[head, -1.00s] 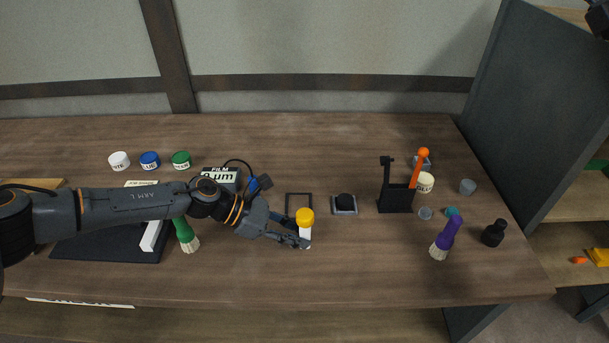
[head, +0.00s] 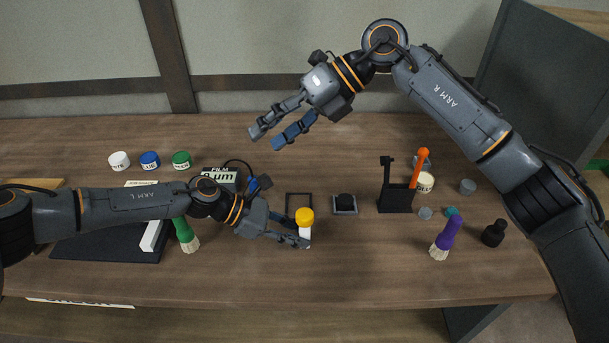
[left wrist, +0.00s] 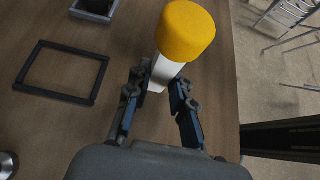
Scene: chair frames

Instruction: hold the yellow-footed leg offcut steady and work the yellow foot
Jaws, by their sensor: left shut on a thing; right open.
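The leg offcut (head: 304,233) is a short white post standing upright near the table's front middle, with the yellow foot (head: 304,216) on its top end. My left gripper (head: 304,241) is shut on the white offcut from the left, below the foot. The left wrist view shows the foot (left wrist: 186,30) above the white offcut (left wrist: 163,72), with the left gripper's fingers (left wrist: 160,95) on both sides of it. My right gripper (head: 265,140) is open and empty, above the back of the table, up and left of the foot and apart from it.
A black square frame (head: 287,205) lies behind the offcut. A grey pad with a black knob (head: 345,204) is to its right, then a black stand (head: 395,198) with an orange-topped tool. A purple brush (head: 446,238) stands further right. A green brush (head: 185,234) is left of my left gripper.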

